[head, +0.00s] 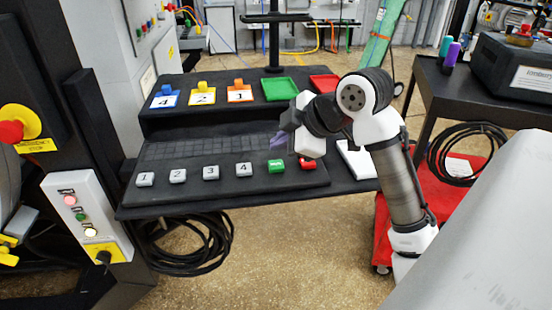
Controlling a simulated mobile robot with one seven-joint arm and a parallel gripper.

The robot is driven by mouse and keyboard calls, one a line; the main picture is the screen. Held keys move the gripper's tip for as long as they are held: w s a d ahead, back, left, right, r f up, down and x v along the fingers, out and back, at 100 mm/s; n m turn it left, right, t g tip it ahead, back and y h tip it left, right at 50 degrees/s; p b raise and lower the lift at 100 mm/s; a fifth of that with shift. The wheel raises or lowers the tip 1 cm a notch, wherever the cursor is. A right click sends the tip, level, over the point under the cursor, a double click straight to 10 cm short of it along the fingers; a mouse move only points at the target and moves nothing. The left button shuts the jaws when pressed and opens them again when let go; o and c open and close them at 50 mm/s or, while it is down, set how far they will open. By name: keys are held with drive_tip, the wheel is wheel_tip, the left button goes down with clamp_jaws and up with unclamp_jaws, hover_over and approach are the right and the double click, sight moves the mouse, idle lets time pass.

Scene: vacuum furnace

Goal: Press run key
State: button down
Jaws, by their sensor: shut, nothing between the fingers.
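A green key (277,167) sits in the front row of the black sloped console, just left of a red key (307,164). The lettering on both is too small to read, so I cannot confirm which is the run key. My gripper (279,142) is shut and empty, pointing down with its purplish fingertips just above and behind the green key in the picture. I cannot tell the gap between them; no contact is clear.
Grey keys (211,173) numbered 1 to 4 line the console's left. Colored tags and a green tray (279,88) and red tray (324,83) sit on the shelf behind. A control box (88,218) with colored buttons is at left.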

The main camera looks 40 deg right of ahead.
sight(281, 167)
drive_tip(key=shift+r+p, duration=0.9)
drive_tip(key=shift+r, duration=0.7)
drive_tip(key=shift+f, duration=0.1)
